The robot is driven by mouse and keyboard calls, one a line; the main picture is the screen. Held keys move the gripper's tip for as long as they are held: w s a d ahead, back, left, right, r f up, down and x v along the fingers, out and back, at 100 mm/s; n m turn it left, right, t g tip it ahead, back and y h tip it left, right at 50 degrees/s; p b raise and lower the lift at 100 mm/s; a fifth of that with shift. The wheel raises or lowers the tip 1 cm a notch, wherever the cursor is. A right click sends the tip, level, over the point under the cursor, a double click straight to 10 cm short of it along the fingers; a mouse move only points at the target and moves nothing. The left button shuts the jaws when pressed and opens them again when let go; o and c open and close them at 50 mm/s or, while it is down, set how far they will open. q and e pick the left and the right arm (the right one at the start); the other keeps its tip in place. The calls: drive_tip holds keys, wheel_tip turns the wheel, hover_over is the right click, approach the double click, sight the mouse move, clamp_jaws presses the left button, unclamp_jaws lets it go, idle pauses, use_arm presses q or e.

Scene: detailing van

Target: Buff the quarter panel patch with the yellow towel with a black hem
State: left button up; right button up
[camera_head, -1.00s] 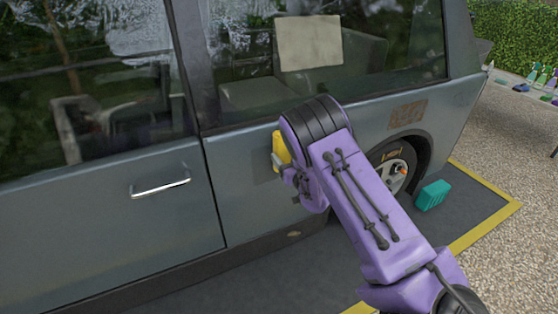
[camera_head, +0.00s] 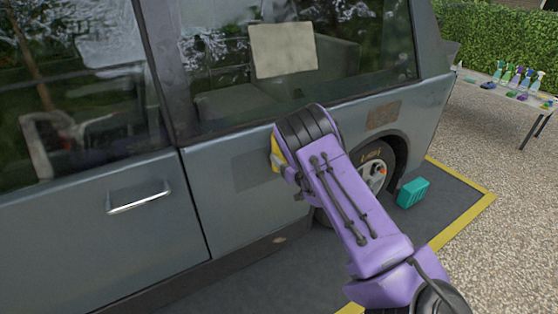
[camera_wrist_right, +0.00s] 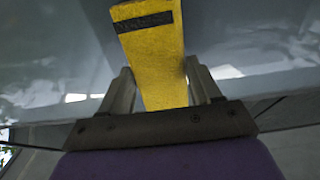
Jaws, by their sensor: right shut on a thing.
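The yellow towel (camera_head: 276,157) is mostly hidden behind my right arm in the head view. In the right wrist view the towel (camera_wrist_right: 158,62) is a folded yellow strip with a black band near its far end. My right gripper (camera_wrist_right: 160,88) is shut on it, one finger on each side. The towel is close to the van's grey side; I cannot tell whether it touches. A brown, dull patch (camera_head: 383,114) is on the rear quarter panel above the wheel, right of the gripper. A darker grey rectangle (camera_head: 252,171) is on the panel left of it. My left gripper is out of view.
The grey van (camera_head: 230,215) fills the left and middle. A teal box (camera_head: 412,192) stands on the dark mat (camera_head: 445,203) by the rear wheel (camera_head: 372,172). A table (camera_head: 510,100) with several bottles is at the right. The gravel is otherwise clear.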

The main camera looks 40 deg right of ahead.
drive_tip(key=s+d, duration=0.1)
drive_tip(key=d, duration=0.5)
drive_tip(key=shift+s+d, duration=0.35)
drive_tip(key=shift+d, duration=0.05)
drive_tip(key=p+v, duration=0.2)
drive_tip(key=v, duration=0.4)
idle(0.3)
drive_tip(key=shift+s+a, duration=0.1)
drive_tip(key=shift+p+v, duration=0.35)
drive_tip(key=shift+v, duration=1.05)
